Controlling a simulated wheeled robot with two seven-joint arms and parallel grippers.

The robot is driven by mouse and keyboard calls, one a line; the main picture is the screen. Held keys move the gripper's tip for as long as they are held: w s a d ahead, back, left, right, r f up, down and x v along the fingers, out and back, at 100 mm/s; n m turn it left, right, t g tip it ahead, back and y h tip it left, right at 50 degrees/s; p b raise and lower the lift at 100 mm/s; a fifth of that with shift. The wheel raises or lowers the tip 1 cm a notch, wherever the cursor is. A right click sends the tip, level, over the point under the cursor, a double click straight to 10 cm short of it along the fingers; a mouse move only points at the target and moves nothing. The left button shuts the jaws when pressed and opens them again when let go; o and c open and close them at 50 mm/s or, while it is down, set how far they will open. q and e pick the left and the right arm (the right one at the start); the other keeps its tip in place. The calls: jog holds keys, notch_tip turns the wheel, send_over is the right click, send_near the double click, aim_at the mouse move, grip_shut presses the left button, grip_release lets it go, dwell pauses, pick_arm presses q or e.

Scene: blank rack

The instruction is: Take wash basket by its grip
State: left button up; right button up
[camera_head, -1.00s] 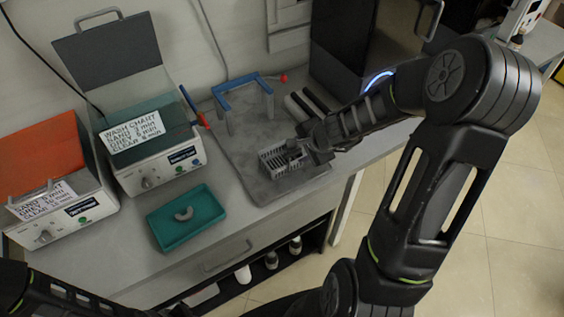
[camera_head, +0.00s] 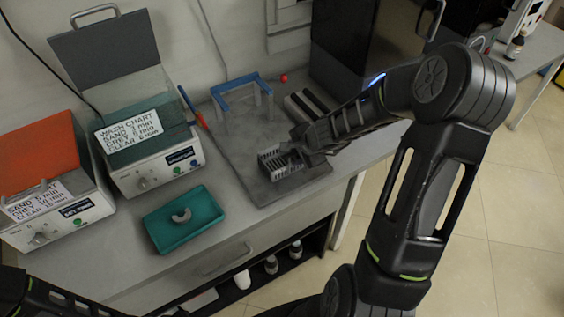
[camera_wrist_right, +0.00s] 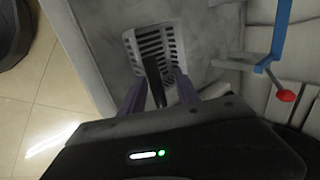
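The wash basket (camera_head: 268,166) is a small grey slatted basket on the dark grey mat (camera_head: 234,160). In the right wrist view the basket (camera_wrist_right: 170,42) lies just beyond my fingertips. Its dark bar-like grip (camera_wrist_right: 151,70) runs back between my two fingers. My right gripper (camera_head: 295,151) is at the basket's right side in the head view. In the wrist view my right gripper (camera_wrist_right: 157,85) is open, with a finger on each side of the grip and gaps showing. My left gripper is out of view; only part of that arm shows at lower left.
A blue-topped stand (camera_head: 237,84) and dark bars (camera_head: 300,106) are behind the basket. A teal tray (camera_head: 160,233) with a grey curved piece (camera_head: 181,216) is at the front left. Two lidded washers, one teal (camera_head: 150,174) and one orange (camera_head: 62,222), stand left. A black cabinet (camera_head: 350,50) is behind.

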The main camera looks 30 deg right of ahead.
jog(key=shift+c, duration=0.6)
grip_shut()
dwell(1.0)
